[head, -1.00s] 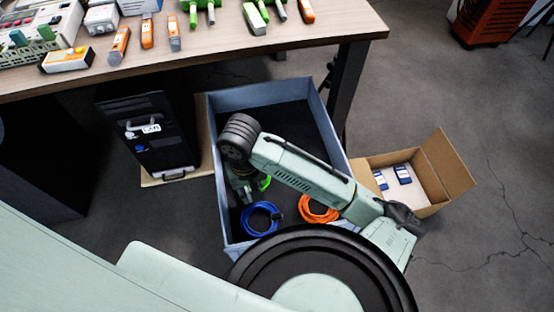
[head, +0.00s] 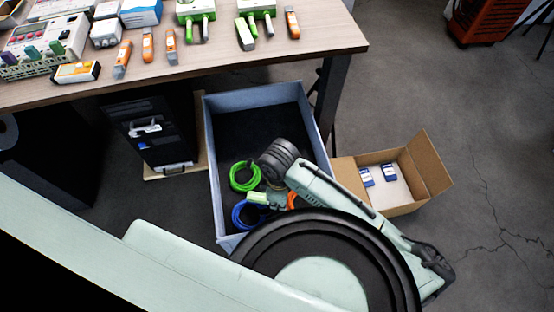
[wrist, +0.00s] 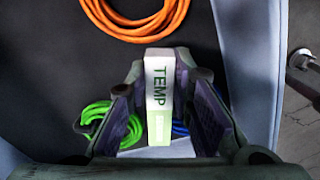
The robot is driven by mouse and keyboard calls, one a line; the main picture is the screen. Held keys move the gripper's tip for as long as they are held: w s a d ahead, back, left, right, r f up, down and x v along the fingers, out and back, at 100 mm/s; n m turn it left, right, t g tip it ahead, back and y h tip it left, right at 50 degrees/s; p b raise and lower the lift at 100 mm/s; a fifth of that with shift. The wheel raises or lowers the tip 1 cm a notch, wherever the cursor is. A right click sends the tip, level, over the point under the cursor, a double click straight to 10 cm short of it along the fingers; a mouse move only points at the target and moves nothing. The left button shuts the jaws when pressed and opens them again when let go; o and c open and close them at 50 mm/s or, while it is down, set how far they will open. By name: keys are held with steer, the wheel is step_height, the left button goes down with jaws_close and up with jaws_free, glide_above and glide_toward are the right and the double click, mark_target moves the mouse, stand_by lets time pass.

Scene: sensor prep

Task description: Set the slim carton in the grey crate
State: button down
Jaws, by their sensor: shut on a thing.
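The slim carton (wrist: 158,85) is white and pale green with "TEMP" on its side. My gripper (wrist: 162,105) is shut on it, with a jaw on each side in the wrist view. In the head view the pale carton (head: 257,198) appears at the end of my arm, over the near part of the grey crate (head: 213,165). The crate is open-topped and blue-grey, with a dark floor. My wrist and arm hide its near right part. I cannot tell the carton's height above the floor.
In the crate are a green cable coil (head: 236,178), a blue coil (head: 238,216) and an orange coil (wrist: 137,35). The crate's far half looks bare. A cardboard box (head: 405,206) stands right of it, a black computer case (head: 165,120) left, a desk (head: 215,62) behind.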

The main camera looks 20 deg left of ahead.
steer(key=w+p, duration=0.1)
steer(key=w, duration=0.3)
steer(key=w+a+f, duration=0.1)
steer(key=w, duration=0.4)
steer(key=w+a+p, duration=0.1)
steer(key=w, duration=0.3)
steer(key=shift+w+a+f+p, duration=0.15)
steer(key=shift+w+p, duration=0.2)
steer(key=shift+w, duration=0.05)
steer(key=shift+w+f+p, duration=0.2)
steer(key=shift+f, duration=0.7)
steer(key=shift+w+f+p, duration=0.2)
steer(key=shift+f, duration=0.7)
steer(key=shift+f, duration=0.1)
steer(key=c, duration=1.9)
jaws_free()
steer(key=shift+f, duration=0.1)
steer(key=o, duration=0.5)
step_height(320, 180, up, 12)
steer(key=shift+a+r+b, duration=0.1)
steer(key=shift+r+b, duration=0.15)
steer(key=shift+b, duration=0.1)
